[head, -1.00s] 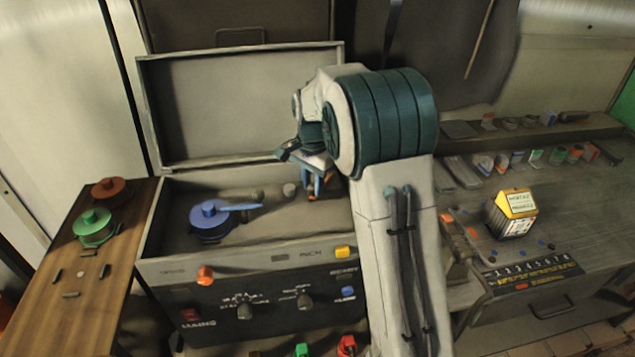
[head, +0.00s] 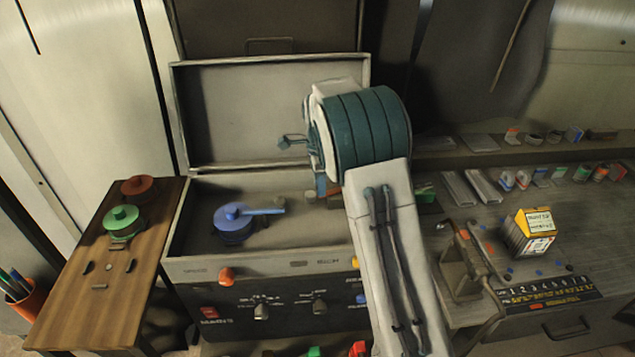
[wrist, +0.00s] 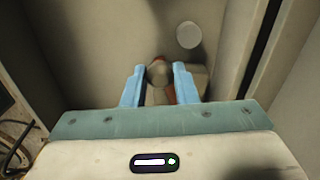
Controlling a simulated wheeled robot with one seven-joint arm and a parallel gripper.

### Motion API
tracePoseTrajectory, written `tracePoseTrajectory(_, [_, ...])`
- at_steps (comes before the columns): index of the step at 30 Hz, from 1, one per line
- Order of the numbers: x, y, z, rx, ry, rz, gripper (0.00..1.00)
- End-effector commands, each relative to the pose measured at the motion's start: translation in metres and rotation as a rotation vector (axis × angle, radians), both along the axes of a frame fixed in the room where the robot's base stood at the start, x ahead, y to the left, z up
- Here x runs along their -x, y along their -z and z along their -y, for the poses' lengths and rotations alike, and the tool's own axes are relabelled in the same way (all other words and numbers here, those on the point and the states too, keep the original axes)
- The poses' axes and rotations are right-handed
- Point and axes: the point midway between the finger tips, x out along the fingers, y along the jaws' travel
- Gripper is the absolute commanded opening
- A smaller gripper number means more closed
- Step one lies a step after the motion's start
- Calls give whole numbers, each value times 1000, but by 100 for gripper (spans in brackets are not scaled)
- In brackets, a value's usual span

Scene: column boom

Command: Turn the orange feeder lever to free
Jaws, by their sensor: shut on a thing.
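The orange feeder lever shows in the wrist view as a small patch of orange (wrist: 170,93) with a rounded grey-brown end between my blue fingers. My gripper (wrist: 160,80) is shut on it, one finger on each side. In the head view, my gripper (head: 322,184) is at the right part of the open case, mostly hidden behind my arm. A bit of orange (head: 334,188) shows beside the blue fingertip. The lever's base and any position marks are hidden, so I cannot tell its setting.
The open case (head: 205,265) holds a blue lever (head: 234,222) left of my gripper. Its front panel has an orange knob (head: 226,275) and dark dials. A wooden side table (head: 105,300) bears a green knob (head: 122,222).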

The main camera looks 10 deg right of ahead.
Motion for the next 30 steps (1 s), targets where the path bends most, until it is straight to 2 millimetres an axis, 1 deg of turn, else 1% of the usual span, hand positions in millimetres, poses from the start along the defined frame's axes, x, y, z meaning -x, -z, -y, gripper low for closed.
tracePoseTrajectory(12, [-2, -2, 0, -1, 10, 6, 0])
tracePoseTrajectory(13, [-2, -2, 0, -1, 10, 6, 31])
tracePoseTrajectory(15, [-2, -2, 0, -1, 10, 6, 48])
tracePoseTrajectory(22, [-1, -1, 0, -1, 9, 3, 48])
tracePoseTrajectory(25, [-1, -3, 0, -1, 8, 4, 48])
tracePoseTrajectory(28, [-2, -13, -1, -2, 8, 7, 48])
tracePoseTrajectory(30, [-2, -24, -1, -2, 8, 8, 48])
